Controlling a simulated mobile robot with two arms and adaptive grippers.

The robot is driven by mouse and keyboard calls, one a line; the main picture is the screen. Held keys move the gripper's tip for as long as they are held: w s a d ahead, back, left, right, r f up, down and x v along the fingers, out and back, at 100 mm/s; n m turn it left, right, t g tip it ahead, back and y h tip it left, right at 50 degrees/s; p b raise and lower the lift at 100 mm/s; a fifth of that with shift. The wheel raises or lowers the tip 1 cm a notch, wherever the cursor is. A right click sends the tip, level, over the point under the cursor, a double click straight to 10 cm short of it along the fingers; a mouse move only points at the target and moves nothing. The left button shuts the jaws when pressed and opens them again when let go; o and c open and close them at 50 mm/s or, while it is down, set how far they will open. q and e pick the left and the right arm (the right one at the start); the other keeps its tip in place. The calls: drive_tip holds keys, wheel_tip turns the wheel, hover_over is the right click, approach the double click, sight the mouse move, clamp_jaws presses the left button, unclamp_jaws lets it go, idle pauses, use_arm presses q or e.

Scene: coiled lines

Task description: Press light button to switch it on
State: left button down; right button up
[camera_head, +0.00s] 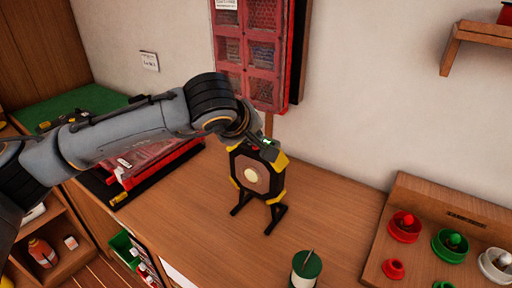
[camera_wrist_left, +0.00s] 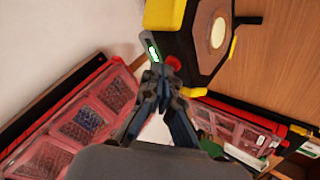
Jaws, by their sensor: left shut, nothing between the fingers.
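The light (camera_head: 262,182) is a black and yellow work lamp with a round cream disc on its face. It stands upright on black legs on the wooden table; I cannot tell whether it is lit. It also shows in the left wrist view (camera_wrist_left: 190,38). A red button (camera_wrist_left: 173,62) is on its top edge, beside a glowing green strip (camera_wrist_left: 152,50). My left gripper (camera_wrist_left: 166,78) is shut and empty, its fingertips close to the red button; I cannot tell whether they touch. In the head view the wrist partly hides the fingers. My right gripper is not in view.
Red organiser cases hang on the wall (camera_head: 248,50) and lie on the table behind my left arm (camera_head: 160,160). A green spool (camera_head: 305,268) stands at the front. A wooden board (camera_head: 440,225) with red, green and white pieces is at the right. The table between is clear.

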sight(255, 148)
use_arm(q)
drive_tip(key=shift+f, duration=0.1)
idle(0.5)
drive_tip(key=shift+r, duration=0.55)
drive_tip(key=shift+r+p, duration=0.8)
drive_tip(key=shift+r, duration=2.25)
drive_tip(key=shift+d, duration=0.1)
